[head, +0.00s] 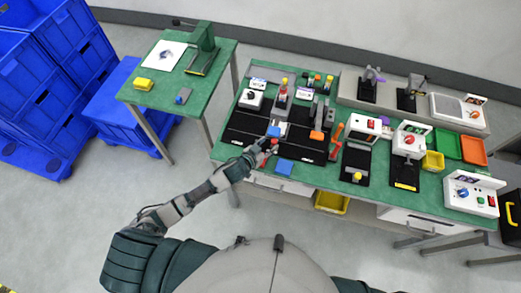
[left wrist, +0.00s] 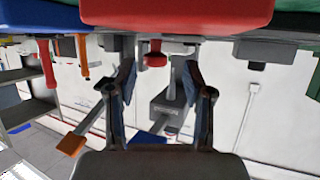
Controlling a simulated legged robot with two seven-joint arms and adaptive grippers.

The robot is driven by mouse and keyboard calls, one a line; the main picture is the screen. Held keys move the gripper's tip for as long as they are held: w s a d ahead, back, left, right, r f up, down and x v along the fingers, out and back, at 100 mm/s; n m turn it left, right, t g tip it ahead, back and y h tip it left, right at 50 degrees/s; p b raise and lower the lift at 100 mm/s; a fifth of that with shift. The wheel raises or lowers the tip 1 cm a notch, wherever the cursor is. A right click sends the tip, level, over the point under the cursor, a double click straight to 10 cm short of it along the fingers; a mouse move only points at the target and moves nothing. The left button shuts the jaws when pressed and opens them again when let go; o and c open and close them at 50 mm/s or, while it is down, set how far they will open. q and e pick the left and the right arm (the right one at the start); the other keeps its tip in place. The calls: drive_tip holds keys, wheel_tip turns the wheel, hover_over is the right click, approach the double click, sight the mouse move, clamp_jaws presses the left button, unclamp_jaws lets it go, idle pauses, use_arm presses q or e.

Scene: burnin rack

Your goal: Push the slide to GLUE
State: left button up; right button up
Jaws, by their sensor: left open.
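My left gripper (head: 268,146) is over the front left of the green bench, at the black fixture (head: 243,126) with blue and red parts close to its fingers. In the left wrist view my left gripper (left wrist: 158,72) is open, its two blue-padded fingers apart. A small red knob (left wrist: 155,56) shows between and just beyond the fingertips; I cannot tell if either finger touches it. A large red block (left wrist: 178,12) fills the top of that view. No GLUE lettering is readable, so I cannot tell which part is the slide. My right gripper is not in view.
A blue block (head: 285,166) lies near the front edge, right of the gripper. A red-handled tool (head: 336,134) and white control boxes (head: 409,139) stand farther right. A grey press (head: 281,97) rises behind the gripper. A separate green table (head: 151,92) stands at left.

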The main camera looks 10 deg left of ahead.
use_arm(q)
drive_tip(key=v, duration=0.9)
drive_tip(key=shift+s+d+r, duration=0.2)
drive_tip(key=shift+s+d, duration=0.05)
drive_tip(key=shift+s, duration=0.05)
drive_tip(key=shift+s+a+r, duration=0.1)
drive_tip(key=shift+s+a, duration=0.05)
drive_tip(key=shift+a, duration=0.1)
